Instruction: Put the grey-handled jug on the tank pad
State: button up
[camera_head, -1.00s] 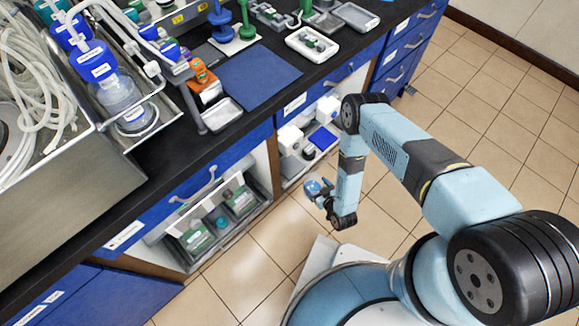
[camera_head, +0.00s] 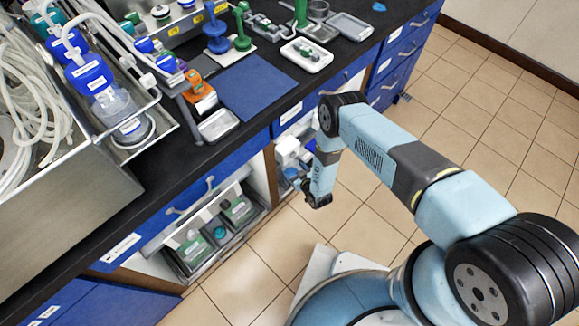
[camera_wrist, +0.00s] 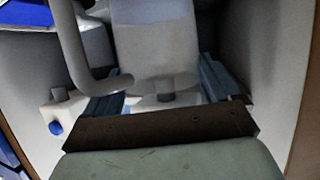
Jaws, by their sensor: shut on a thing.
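In the wrist view, a pale, translucent jug body (camera_wrist: 155,45) stands close in front of me, with a thick grey curved handle (camera_wrist: 72,45) at its left. My gripper's blue fingers (camera_wrist: 160,88) lie on either side of its near, lower part, and I am shut on it. In the head view my gripper (camera_head: 296,180) is at the opening of the lower cabinet, beside white containers (camera_head: 288,152); the jug cannot be told apart there. A flat blue mat (camera_head: 255,85) lies on the black bench top; I cannot tell if it is the tank pad.
The cabinet's side walls (camera_wrist: 285,60) are close around my gripper. The bench edge (camera_head: 215,158) overhangs the opening. A metal tray (camera_head: 217,125), orange item (camera_head: 199,92) and bottle with blue cap (camera_head: 90,75) are on the bench. The tiled floor (camera_head: 450,115) is clear.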

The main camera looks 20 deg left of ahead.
aim_at(290, 166)
jog(key=w+a, duration=0.2)
jog(key=a, duration=0.1)
jog(key=shift+w+a, duration=0.15)
jog(key=shift+a+f, duration=0.1)
jog(key=shift+f, duration=0.75)
jog(key=o, duration=1.4)
jog(key=v, duration=1.2)
